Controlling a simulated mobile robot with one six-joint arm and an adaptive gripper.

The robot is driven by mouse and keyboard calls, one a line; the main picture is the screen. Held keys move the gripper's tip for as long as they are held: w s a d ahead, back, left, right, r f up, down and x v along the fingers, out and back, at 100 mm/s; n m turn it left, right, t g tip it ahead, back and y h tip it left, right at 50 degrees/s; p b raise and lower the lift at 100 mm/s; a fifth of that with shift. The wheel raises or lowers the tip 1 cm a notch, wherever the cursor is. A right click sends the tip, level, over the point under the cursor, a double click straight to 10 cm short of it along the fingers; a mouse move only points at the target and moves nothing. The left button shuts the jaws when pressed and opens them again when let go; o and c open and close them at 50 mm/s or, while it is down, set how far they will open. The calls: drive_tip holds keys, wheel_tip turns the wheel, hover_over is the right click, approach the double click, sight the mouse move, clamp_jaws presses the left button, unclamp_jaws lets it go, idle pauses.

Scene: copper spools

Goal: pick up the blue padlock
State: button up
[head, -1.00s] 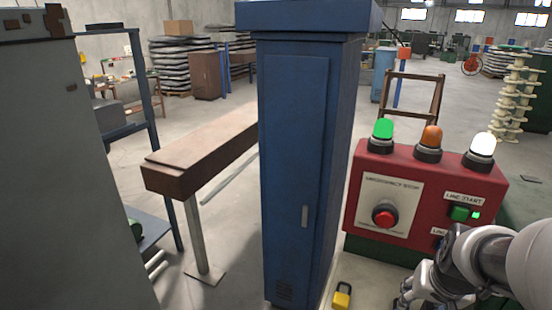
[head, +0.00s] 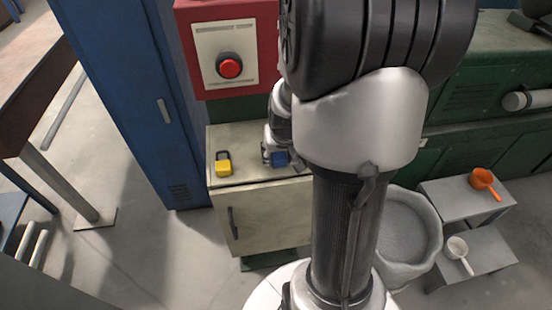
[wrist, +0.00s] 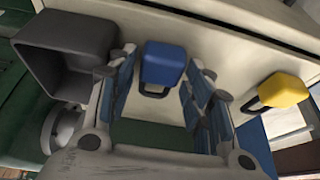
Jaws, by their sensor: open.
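The blue padlock (wrist: 164,63) lies on the pale cabinet top, its dark shackle towards my wrist in the wrist view. My gripper (wrist: 168,68) is open, with one blue-padded finger on each side of the padlock. Gaps show between the padlock and the fingers; I cannot tell how far above the cabinet top the fingertips are. In the head view the blue padlock (head: 280,158) is partly hidden by my gripper (head: 272,154) and arm.
A yellow padlock (wrist: 284,90) lies to the right in the wrist view, and left of my gripper in the head view (head: 223,167). A dark grey bin (wrist: 40,62) stands left in the wrist view. The red control box (head: 228,85) and blue locker (head: 125,90) stand close by.

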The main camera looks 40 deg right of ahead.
sight(279, 156)
drive_tip(key=shift+f, duration=0.15)
drive_tip(key=shift+c, duration=0.4)
drive_tip(key=c, duration=0.9)
drive_tip(key=shift+w, duration=0.1)
wheel_tip(279, 156, up, 10)
drive_tip(key=p, duration=0.4)
